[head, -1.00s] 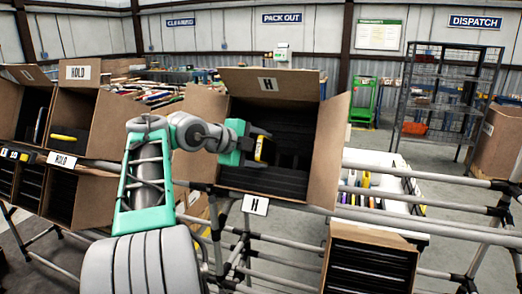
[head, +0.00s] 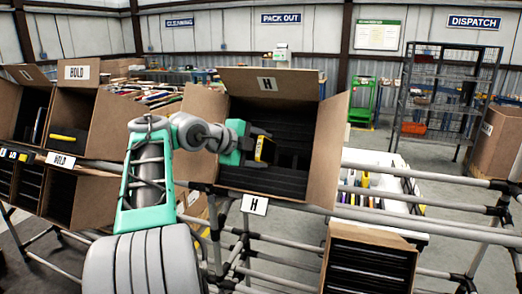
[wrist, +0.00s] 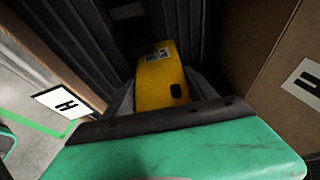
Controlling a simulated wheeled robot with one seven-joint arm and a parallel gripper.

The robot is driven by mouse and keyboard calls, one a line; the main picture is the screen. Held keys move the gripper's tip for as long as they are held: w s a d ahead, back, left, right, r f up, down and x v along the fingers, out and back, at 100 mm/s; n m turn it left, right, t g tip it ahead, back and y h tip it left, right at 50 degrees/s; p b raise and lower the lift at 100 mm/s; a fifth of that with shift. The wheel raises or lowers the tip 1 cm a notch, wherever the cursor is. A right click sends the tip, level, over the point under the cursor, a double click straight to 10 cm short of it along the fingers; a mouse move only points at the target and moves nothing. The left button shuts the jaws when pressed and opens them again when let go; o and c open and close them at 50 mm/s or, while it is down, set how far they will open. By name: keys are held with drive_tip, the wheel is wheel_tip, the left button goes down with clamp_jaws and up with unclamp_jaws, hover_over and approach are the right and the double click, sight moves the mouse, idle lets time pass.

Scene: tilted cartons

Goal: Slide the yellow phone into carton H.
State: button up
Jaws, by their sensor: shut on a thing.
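The yellow phone (wrist: 160,82) is held between the fingers of my gripper (head: 262,149). In the wrist view its far end, with a small printed label and a dark oval spot, sticks out beyond the fingers toward a dark slotted interior. In the head view the phone (head: 260,150) is a small yellow strip at the mouth of carton H (head: 322,150). Carton H is an open, tilted cardboard box with black ribbed dividers and flaps spread. The phone's lower part is hidden by the gripper.
The H plate (head: 255,205) hangs on the rack rail below the carton. HOLD cartons (head: 78,95) stand at left, one with a yellow-and-black item. A lower slotted carton (head: 368,262) is at right front. A white bin (head: 385,220) with upright items stands behind the rails.

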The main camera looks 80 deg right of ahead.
sight(259, 148)
drive_tip(key=o, duration=1.4)
drive_tip(key=shift+o, duration=1)
drive_tip(key=shift+f, duration=0.15)
drive_tip(key=shift+f, duration=0.25)
drive_tip(key=shift+a, duration=0.1)
drive_tip(key=shift+w+a+r, duration=0.1)
drive_tip(key=shift+a+r, duration=0.7)
drive_tip(key=shift+a, duration=0.3)
drive_tip(key=shift+w+a+r, duration=0.1)
drive_tip(key=shift+a+r, duration=0.65)
drive_tip(key=shift+a, duration=0.3)
drive_tip(key=shift+c, duration=0.3)
clamp_jaws()
